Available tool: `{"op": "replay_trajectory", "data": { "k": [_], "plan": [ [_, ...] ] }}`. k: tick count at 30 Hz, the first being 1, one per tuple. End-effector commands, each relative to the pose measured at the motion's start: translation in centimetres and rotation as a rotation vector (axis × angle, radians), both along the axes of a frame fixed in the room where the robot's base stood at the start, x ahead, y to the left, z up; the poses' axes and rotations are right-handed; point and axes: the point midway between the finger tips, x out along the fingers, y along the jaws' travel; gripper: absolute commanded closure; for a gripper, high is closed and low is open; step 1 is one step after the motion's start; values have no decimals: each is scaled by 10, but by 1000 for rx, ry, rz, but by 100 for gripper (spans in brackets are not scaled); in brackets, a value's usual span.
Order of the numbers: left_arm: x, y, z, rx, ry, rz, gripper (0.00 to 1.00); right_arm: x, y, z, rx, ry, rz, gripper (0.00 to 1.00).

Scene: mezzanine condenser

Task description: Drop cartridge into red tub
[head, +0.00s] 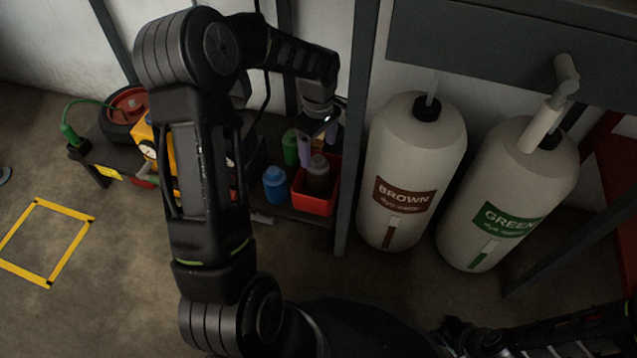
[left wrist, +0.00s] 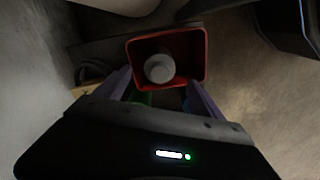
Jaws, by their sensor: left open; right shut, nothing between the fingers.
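The red tub (head: 315,207) stands on the low shelf by the grey post, and its rim shows in the left wrist view (left wrist: 204,57). A dark brown cylinder with a grey cap, which looks like the cartridge (head: 318,178), stands within the tub's outline; its round grey cap (left wrist: 159,69) shows inside the tub from above. My left gripper (head: 318,142) is open above the tub, its purple fingers apart and clear of the cap. The cylinder's base is hidden. My right gripper (head: 462,330) is dark and shut at the bottom right, hard to make out.
A blue bottle (head: 276,184) and a green bottle (head: 290,147) stand close by the tub. Two big white tanks, brown-labelled (head: 408,150) and green-labelled (head: 520,175), stand right of the post (head: 357,120). A yellow floor square (head: 70,210) lies on clear floor at left.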

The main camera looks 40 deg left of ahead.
Motion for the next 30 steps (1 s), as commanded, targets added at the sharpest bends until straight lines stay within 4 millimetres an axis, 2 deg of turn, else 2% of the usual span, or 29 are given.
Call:
{"op": "replay_trajectory", "data": {
  "k": [1,6,12,30],
  "plan": [
    [1,0,11,1,-2,-1,21,-1,0,6,-1,1,1,100],
    [1,0,40,1,-3,1,21,-3,1,19,-3,2,2,100],
    [1,0,66,0,-2,0,21,-5,1,28,-6,3,3,100],
    [0,0,69,0,0,0,21,-5,2,28,-6,3,4,100]
  ]
}}
